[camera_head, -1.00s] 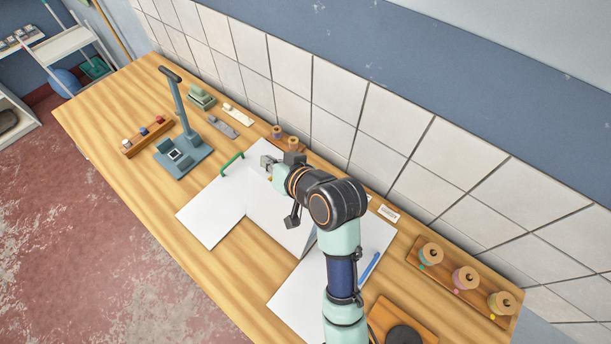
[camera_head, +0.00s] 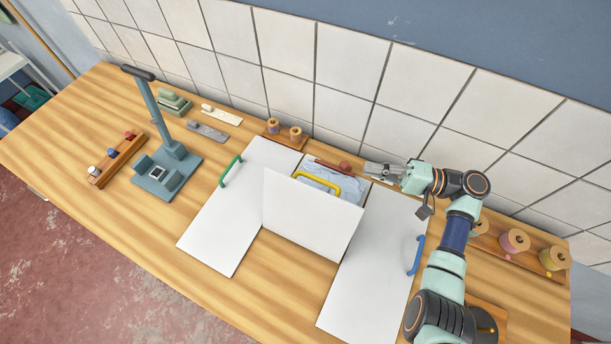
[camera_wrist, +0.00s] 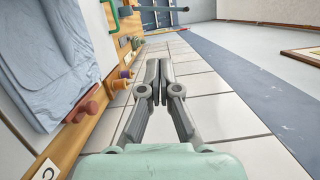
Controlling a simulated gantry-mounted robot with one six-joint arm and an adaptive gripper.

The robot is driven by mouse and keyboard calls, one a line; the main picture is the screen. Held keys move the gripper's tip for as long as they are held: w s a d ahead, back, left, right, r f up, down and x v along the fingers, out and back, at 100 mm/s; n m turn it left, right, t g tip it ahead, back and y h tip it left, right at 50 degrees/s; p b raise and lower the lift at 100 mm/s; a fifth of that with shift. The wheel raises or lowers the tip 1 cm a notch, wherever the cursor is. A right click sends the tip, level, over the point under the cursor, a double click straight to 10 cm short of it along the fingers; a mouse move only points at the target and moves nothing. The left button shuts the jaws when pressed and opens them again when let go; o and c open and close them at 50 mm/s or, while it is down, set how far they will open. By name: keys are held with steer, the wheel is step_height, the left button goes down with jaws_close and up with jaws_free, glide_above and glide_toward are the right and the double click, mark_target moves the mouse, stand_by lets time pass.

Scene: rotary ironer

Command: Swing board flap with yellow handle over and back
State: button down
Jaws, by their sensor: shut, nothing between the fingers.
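The white board flap (camera_head: 305,222) stands raised and tilted in the middle, between two flat side boards. Its yellow handle (camera_head: 320,188) is on the top edge. My gripper (camera_head: 368,168) is to the right of the handle and apart from it, near the wall side of the boards. In the wrist view my gripper (camera_wrist: 158,68) is shut with nothing between its fingers. A light blue cloth (camera_head: 350,187) lies behind the flap and also shows at the left of the wrist view (camera_wrist: 48,60). The flap hides part of the cloth.
The left board (camera_head: 225,225) has a green handle (camera_head: 230,171); the right board (camera_head: 365,270) has a blue handle (camera_head: 416,256). A red-brown peg (camera_head: 344,166) is near my gripper. Spools (camera_head: 514,242) stand at right, a grey stand (camera_head: 170,150) at left. The tiled wall is close behind.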

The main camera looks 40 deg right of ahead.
steer(key=shift+r, duration=0.15)
steer(key=w+a+p, duration=0.5)
steer(key=w+a, duration=0.1)
steer(key=a, duration=0.3)
steer(key=shift+w+r, duration=0.15)
steer(key=shift+r, duration=0.2)
steer(key=shift+a, duration=0.15)
